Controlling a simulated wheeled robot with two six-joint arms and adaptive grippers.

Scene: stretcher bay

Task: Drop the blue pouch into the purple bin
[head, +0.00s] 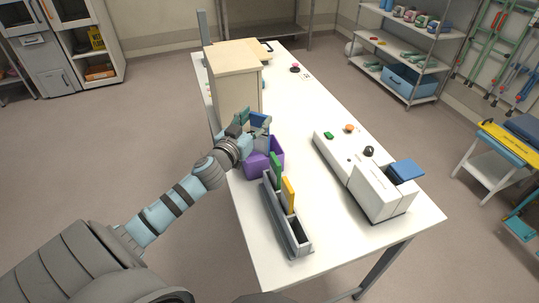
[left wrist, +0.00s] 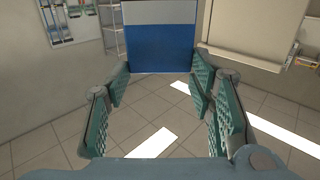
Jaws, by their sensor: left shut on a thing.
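The blue pouch (head: 259,121) is held in my left gripper (head: 247,122), above the purple bin. In the left wrist view the pouch (left wrist: 160,47) is a flat blue panel with a pale grey upper band, gripped at its lower edge between the green fingertips (left wrist: 160,76). The purple bin (head: 270,167) stands on the white table, just below the gripper and pouch. My gripper and wrist hide part of its left side and far rim. The inside of the bin is mostly hidden. My right gripper is not in view.
A beige cabinet (head: 236,82) stands right behind the bin. A grey rack (head: 297,240) with a green and a yellow upright piece stands in front of it. A white machine (head: 374,184) is at the right. The white table (head: 302,108) is clear between.

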